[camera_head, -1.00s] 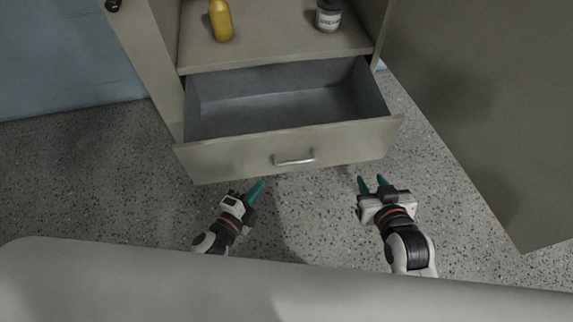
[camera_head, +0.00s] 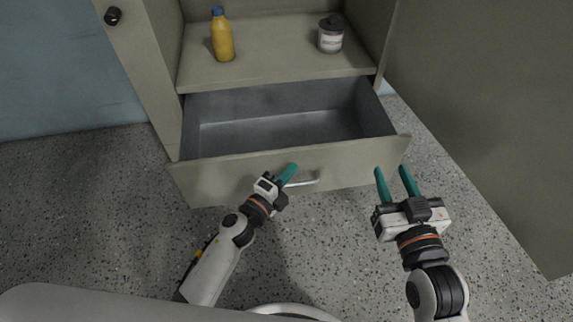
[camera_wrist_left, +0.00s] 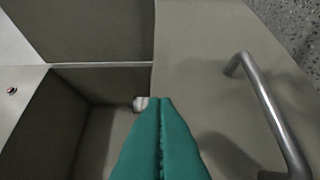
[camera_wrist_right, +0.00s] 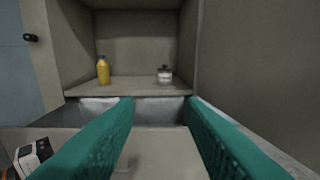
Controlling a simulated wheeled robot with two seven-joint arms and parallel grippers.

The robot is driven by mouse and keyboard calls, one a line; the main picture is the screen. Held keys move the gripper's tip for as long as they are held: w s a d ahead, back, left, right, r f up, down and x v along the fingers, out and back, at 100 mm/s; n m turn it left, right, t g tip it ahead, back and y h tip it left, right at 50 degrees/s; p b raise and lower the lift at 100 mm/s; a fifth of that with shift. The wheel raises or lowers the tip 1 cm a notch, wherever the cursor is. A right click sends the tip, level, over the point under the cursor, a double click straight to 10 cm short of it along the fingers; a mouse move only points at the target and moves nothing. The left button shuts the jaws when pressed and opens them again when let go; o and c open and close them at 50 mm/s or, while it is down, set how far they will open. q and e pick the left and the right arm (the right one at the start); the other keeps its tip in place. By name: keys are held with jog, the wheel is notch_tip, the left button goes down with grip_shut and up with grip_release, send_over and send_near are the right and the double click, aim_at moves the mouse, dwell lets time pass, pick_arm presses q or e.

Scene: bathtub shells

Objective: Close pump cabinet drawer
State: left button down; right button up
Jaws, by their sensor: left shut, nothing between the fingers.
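The pump cabinet drawer (camera_head: 220,180) is pulled out below the cabinet shelf, and its grey inside looks empty. Its silver bar handle (camera_head: 306,183) is on the front; in the left wrist view the handle (camera_wrist_left: 268,110) is at the right. My left gripper (camera_head: 291,170) is shut and empty, its teal fingertips over the drawer front just left of the handle. I cannot tell whether they touch the front. My right gripper (camera_head: 391,170) is open and empty, close to the right end of the drawer front. In the right wrist view its fingers (camera_wrist_right: 160,105) stand apart, facing the drawer.
A yellow bottle (camera_head: 222,38) with a blue cap and a grey jar (camera_head: 331,36) with a dark lid stand on the shelf (camera_head: 275,58). Open cabinet doors flank the drawer, the right one (camera_head: 480,110) large. Speckled floor (camera_head: 90,200) lies clear at left.

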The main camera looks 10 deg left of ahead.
pick_arm(q)
jog(key=shift+w+a, duration=0.25)
jog(key=shift+w, duration=0.35)
jog(key=shift+w+a, duration=0.2)
jog(key=shift+w, duration=0.4)
pick_arm(e)
jog(key=shift+w+a+r+t, duration=0.15)
jog(key=shift+r+t, duration=0.25)
jog(key=shift+r, duration=0.25)
